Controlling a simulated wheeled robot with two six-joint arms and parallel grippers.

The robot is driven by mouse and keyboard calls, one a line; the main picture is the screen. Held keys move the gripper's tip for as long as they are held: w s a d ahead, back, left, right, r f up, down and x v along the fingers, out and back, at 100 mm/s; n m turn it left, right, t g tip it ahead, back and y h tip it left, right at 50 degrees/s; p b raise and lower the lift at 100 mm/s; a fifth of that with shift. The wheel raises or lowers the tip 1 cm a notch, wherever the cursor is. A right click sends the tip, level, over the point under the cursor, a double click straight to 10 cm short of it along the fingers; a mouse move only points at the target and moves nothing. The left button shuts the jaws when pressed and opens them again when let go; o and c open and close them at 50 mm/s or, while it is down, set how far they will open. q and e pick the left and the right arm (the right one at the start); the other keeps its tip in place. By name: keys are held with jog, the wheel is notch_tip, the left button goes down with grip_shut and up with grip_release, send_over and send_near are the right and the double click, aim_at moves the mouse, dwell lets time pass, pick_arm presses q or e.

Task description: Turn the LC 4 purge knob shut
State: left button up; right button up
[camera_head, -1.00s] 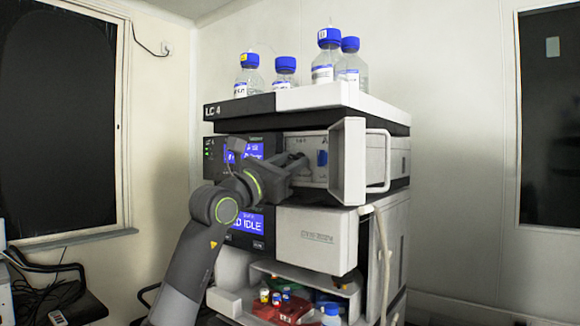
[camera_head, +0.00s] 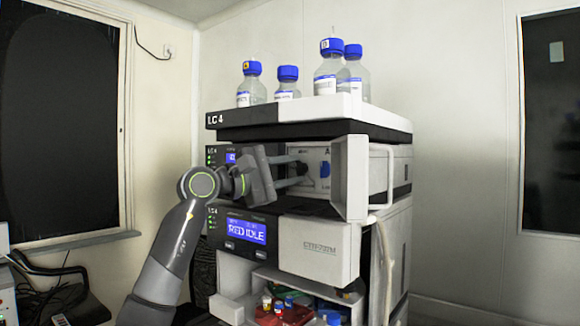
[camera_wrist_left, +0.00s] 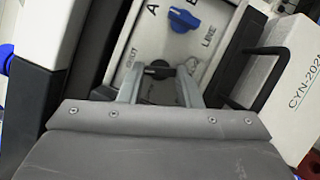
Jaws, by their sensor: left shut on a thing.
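The LC 4 stack (camera_head: 265,133) stands in the middle of the head view, its front bay open. My left gripper (camera_head: 302,172) reaches into the bay from the left, at the panel. In the left wrist view a dark knob (camera_wrist_left: 158,70) sits on the light panel, between the fingertips of my left gripper (camera_wrist_left: 159,73), which is shut on it. Part of the knob and its marking are hidden by the fingers. A blue knob (camera_wrist_left: 184,20) with letters around it sits above; it also shows in the head view (camera_head: 324,169). My right gripper is not in view.
An open white door (camera_head: 356,178) with a handle stands right of the panel. Several blue-capped bottles (camera_head: 332,70) stand on top of the stack. A lit display (camera_head: 245,230) is below my gripper. Small vials (camera_head: 278,303) sit in the bottom bay. The right side is clear.

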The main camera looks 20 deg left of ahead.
pick_arm(q)
jog(key=shift+r+m+g+y+p, duration=0.1)
jog(key=shift+m+g+y+p, duration=0.25)
jog(key=shift+m, duration=0.6)
jog(key=shift+m+g+y+p, duration=0.1)
jog(key=shift+m+g+p, duration=0.15)
jog(key=shift+m+p, duration=0.5)
jog(key=shift+m, duration=0.3)
jog(key=o, duration=0.7)
jog(key=shift+a, duration=0.1)
jog(key=shift+s+a+b, duration=0.15)
jog(key=shift+b, duration=0.2)
jog(key=b+v, duration=0.7)
jog(key=v, duration=1)
